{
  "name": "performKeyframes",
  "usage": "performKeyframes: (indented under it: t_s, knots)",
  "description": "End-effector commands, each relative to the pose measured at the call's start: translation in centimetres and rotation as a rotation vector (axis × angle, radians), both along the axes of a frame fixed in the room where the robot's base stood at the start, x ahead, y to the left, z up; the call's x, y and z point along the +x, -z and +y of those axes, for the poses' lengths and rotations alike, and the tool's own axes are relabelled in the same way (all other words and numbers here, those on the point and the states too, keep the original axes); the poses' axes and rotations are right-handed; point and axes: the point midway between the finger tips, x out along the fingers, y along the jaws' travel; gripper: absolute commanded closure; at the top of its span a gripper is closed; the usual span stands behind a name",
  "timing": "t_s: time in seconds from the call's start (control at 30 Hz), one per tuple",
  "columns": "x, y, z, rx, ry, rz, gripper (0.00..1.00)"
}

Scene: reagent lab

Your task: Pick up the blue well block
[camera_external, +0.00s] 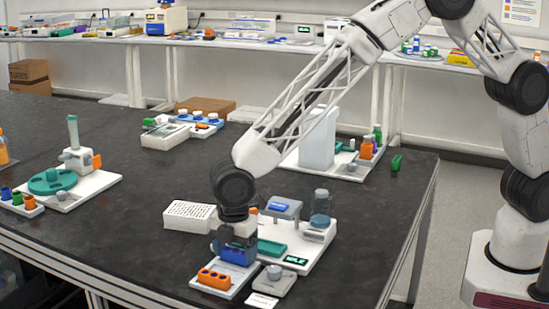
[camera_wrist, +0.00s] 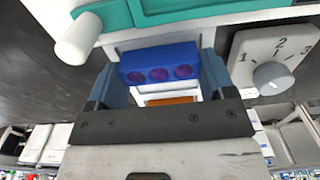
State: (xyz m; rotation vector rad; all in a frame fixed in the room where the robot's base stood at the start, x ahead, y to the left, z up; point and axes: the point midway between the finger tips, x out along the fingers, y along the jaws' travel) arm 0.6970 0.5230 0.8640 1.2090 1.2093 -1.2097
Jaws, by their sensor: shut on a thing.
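The blue well block (camera_wrist: 160,65) is between the two fingers of my gripper (camera_wrist: 160,78) in the wrist view. It shows a row of three dark round wells. My gripper is shut on it, one finger at each end. In the external view the blue block (camera_external: 237,255) is under my gripper (camera_external: 236,248), partly covered by the fingers, just behind the orange well block. Whether it touches the white tray under it is hard to tell.
An orange well block (camera_external: 214,279) sits on the white tray (camera_external: 226,291). A dial unit (camera_external: 273,284) stands right of it. A white station with a teal tray (camera_external: 271,247) and glass jar (camera_external: 321,205) is behind. A white tip rack (camera_external: 189,216) is at left. Bare dark table lies left.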

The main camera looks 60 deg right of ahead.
Motion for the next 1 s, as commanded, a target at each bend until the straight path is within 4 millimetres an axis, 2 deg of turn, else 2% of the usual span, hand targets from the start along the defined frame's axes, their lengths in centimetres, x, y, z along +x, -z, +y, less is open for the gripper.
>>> performKeyframes:
  t_s: [0.17, 0.6, 0.8, 1.0]
  knots:
    - [0.1, -1.7, 0.0, 0.002, 0.0, -0.002, 0.47]
    - [0.0, -7.9, 0.0, 0.001, 0.0, -0.002, 0.47]
    - [0.0, -9.3, 0.0, 0.0, 0.0, 0.0, 0.47]
    - [0.0, -9.6, 0.0, 0.0, 0.0, 0.0, 0.47]
